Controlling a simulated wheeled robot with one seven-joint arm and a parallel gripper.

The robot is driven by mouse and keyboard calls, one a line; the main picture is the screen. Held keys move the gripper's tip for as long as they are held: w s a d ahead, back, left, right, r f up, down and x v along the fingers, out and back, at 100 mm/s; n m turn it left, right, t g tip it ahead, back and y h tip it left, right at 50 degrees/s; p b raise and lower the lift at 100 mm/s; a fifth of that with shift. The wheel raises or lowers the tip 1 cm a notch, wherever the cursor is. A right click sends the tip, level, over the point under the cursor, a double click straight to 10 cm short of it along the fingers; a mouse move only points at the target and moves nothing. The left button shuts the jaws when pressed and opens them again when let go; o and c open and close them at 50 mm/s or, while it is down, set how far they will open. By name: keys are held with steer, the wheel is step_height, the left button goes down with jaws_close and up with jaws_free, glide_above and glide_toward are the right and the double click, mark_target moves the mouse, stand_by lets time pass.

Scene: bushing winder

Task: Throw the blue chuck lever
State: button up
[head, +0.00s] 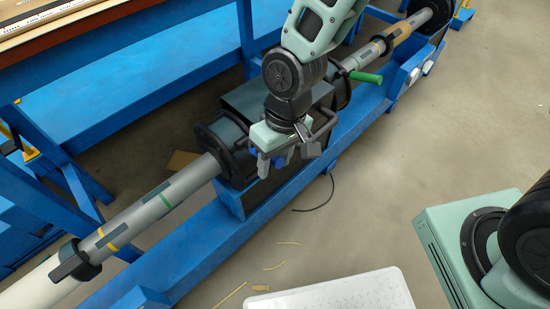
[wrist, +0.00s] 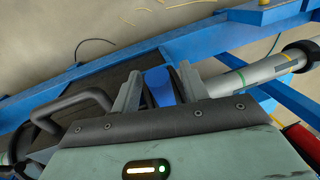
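The blue chuck lever (wrist: 159,86) shows in the wrist view between the two fingers of my gripper (wrist: 160,84), with dark gaps visible on both sides of it. In the head view my gripper (head: 286,158) is over the dark chuck housing at the middle of the winder. Its fingers are spread apart, and a small bit of blue shows between them. Most of the lever is hidden by my gripper and wrist there. I cannot tell how deep the lever sits between the fingers.
A grey shaft (head: 172,194) with coloured bands runs diagonally through black flanges (head: 226,148) above a blue frame (head: 205,245). A green handle (head: 366,77) sticks out beyond my gripper. A black cable (head: 318,205) lies on the floor.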

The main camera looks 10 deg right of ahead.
jaws_close()
steer(key=shift+r, duration=0.15)
